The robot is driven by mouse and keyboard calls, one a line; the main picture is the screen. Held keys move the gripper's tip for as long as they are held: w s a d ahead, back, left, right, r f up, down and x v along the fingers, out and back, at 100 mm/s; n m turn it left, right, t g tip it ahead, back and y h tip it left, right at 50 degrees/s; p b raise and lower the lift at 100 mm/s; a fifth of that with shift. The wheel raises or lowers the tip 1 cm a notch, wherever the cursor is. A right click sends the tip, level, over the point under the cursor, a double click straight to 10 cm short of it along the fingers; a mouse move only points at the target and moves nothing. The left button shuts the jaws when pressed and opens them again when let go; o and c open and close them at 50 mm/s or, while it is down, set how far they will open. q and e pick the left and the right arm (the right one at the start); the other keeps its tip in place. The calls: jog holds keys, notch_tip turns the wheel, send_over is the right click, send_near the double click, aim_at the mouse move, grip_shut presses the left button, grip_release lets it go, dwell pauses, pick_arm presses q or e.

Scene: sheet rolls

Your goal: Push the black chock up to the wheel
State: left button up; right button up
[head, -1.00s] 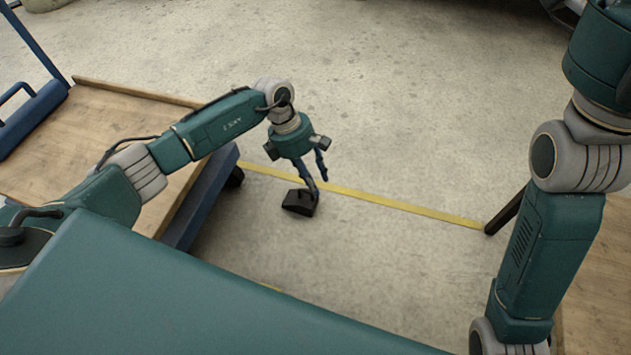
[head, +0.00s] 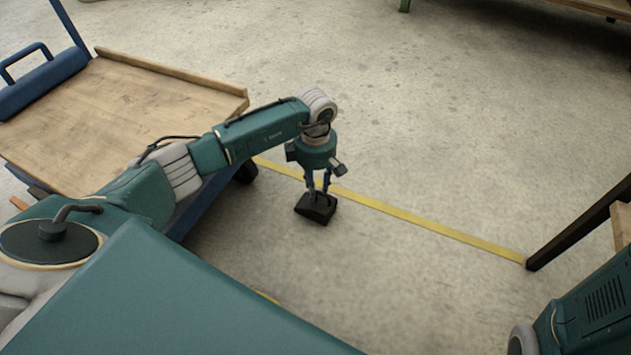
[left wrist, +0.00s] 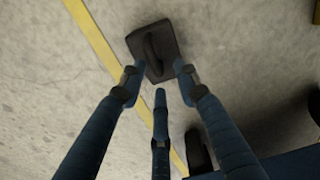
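The black chock (head: 311,210) lies on the concrete floor beside the yellow line, with a loop handle on top that shows in the left wrist view (left wrist: 152,52). The dark wheel (head: 246,171) is under the near corner of the blue-framed cart, left of the chock with bare floor between them. A dark rounded shape, likely this wheel (left wrist: 197,150), shows in the left wrist view. My left gripper (head: 319,188) points down over the chock. Its fingers (left wrist: 160,72) are spread on both sides of the handle, apart from it; contact with the chock is unclear. My right gripper is out of view.
The cart (head: 120,110) has a wooden deck and blue push handle at the left. A yellow floor line (head: 430,226) runs past the chock. A dark table leg (head: 580,232) stands at the right. The floor between is clear.

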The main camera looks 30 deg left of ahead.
pick_arm(q)
jog(key=shift+f+b, duration=0.3)
jog(key=shift+f, duration=0.65)
grip_shut()
jog(key=shift+a, duration=0.1)
jog(key=a+b, duration=0.2)
jog(key=a, duration=1.2)
dwell(0.3)
